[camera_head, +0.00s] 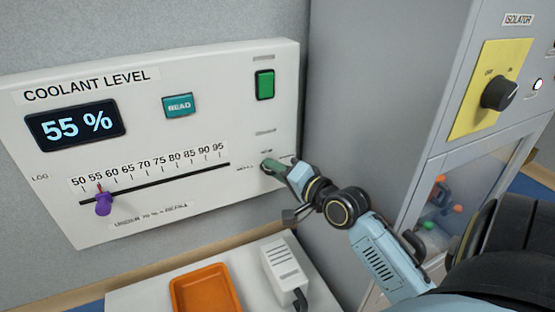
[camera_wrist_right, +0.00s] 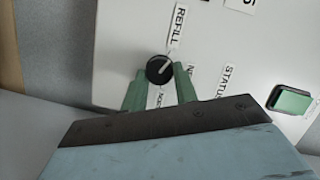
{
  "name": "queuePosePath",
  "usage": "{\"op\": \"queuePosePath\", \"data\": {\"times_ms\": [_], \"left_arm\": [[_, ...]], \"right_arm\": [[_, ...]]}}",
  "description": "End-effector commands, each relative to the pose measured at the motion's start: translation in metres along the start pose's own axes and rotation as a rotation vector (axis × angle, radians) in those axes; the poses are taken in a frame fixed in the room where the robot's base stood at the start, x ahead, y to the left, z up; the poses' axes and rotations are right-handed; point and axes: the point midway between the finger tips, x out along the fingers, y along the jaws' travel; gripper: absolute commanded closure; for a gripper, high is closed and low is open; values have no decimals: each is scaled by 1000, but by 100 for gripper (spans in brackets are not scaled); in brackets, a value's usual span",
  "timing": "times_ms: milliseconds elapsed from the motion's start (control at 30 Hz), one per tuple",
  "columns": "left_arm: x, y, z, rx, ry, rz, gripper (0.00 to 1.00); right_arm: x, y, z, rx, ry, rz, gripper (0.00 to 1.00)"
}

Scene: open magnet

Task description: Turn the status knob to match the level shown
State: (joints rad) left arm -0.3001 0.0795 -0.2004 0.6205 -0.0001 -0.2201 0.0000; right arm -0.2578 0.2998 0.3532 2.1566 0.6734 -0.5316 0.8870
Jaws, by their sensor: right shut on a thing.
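The status knob (camera_wrist_right: 158,69) is small, round and black with a white pointer line, which slants to the upper right in the wrist view. The REFILL label (camera_wrist_right: 179,28) is above it there; other labels around it are partly covered. My right gripper (camera_wrist_right: 161,78) is shut on the knob, its green fingers on both sides; in the head view (camera_head: 277,163) it hides most of the knob. The level display (camera_head: 74,126) reads 55 %. The purple slider (camera_head: 103,204) stands near 55 on the scale. My left gripper is out of view.
The white panel (camera_head: 190,70) has a teal READ button (camera_head: 178,105) and a green switch (camera_head: 264,84). Below are an orange tray (camera_head: 205,290) and a pale boxy device (camera_head: 283,262). A grey cabinet with a black isolator knob (camera_head: 499,93) stands close on the right.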

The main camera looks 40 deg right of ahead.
Motion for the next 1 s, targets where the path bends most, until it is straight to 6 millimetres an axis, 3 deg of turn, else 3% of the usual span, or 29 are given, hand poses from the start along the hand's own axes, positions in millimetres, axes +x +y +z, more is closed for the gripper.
{"op": "queuePosePath", "data": {"times_ms": [400, 1000], "left_arm": [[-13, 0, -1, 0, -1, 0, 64], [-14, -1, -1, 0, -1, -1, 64]], "right_arm": [[0, -2, 0, -204, -9, 71, 94], [0, -2, 0, -243, -11, 86, 94]]}}
